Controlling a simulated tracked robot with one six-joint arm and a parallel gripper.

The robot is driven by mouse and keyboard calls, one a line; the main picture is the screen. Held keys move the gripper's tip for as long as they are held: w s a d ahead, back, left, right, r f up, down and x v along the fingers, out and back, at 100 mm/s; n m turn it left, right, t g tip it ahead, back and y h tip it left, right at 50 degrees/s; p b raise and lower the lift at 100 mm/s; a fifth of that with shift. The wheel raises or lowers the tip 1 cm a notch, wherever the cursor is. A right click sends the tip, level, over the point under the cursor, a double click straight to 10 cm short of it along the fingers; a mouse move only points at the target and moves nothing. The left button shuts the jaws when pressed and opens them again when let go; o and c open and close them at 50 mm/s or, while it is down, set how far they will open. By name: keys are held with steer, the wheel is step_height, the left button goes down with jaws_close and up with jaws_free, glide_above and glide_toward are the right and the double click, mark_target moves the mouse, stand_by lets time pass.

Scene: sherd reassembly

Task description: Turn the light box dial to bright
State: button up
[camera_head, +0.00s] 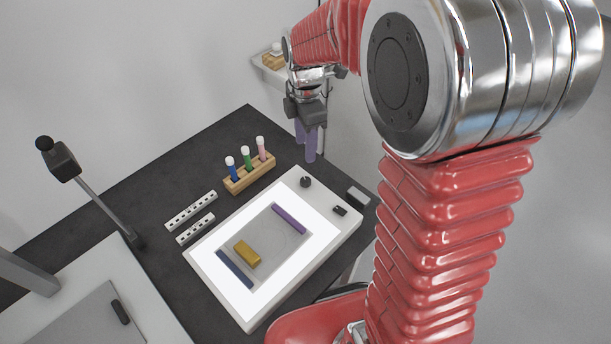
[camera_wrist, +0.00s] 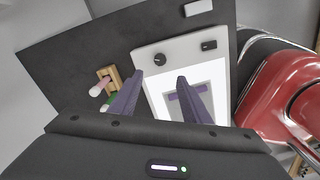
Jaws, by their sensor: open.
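The light box (camera_head: 314,193) is a white slab with a glowing panel on the dark table. Its dial (camera_head: 305,182) is a small black knob on the far end of the frame; it also shows in the wrist view (camera_wrist: 160,59). A black switch (camera_head: 340,210) sits on the same end. My gripper (camera_head: 306,148) is open, its purple fingers pointing down above the table's far part, behind the dial in the head view. In the wrist view the fingers (camera_wrist: 155,92) are apart with nothing between them, and the dial shows beyond their tips. The dial's marking is too small to read.
On the panel lie a yellow block (camera_head: 246,253), a purple bar (camera_head: 289,218) and a blue bar (camera_head: 235,270). A wooden rack (camera_head: 250,176) with three capped tubes stands left of the dial. Two white perforated strips (camera_head: 191,211) lie nearby. A grey block (camera_head: 358,196) sits at the table's right edge.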

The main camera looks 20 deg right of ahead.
mark_target(306, 180)
step_height(306, 180, down, 14)
steer(key=shift+r, duration=0.15)
stand_by(0.5)
steer(key=c, duration=1)
steer(key=shift+c, duration=0.2)
